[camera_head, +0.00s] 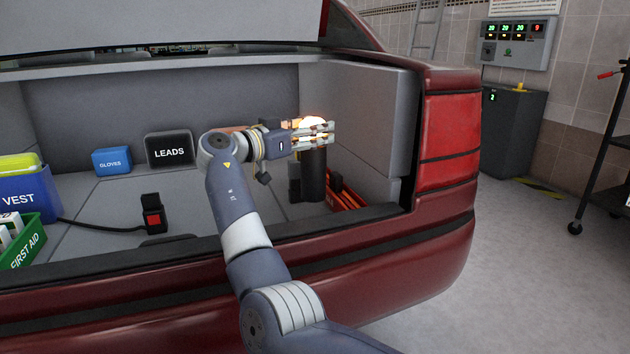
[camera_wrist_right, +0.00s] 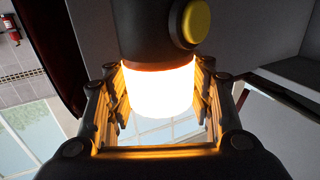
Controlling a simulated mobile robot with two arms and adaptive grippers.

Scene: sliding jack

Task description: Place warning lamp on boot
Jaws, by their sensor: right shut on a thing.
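The warning lamp (camera_head: 313,176) is a dark upright cylinder with a glowing top, in the right part of the open car boot (camera_head: 105,205). My right gripper (camera_head: 318,136) is shut around the lamp's glowing upper part; its fingers hide some of it. In the right wrist view the lamp (camera_wrist_right: 158,88) shows a bright band between the two fingers and a dark body with a yellow button. I cannot tell whether the lamp's base touches the boot floor. My left gripper is not in view.
A red case (camera_head: 345,196) lies just right of the lamp's base. A black LEADS case (camera_head: 168,148), a blue GLOVES box (camera_head: 112,161), a blue VEST bin (camera_head: 35,192), a green FIRST AID box (camera_head: 32,243) and a red-buttoned buckle (camera_head: 154,214) are to the left.

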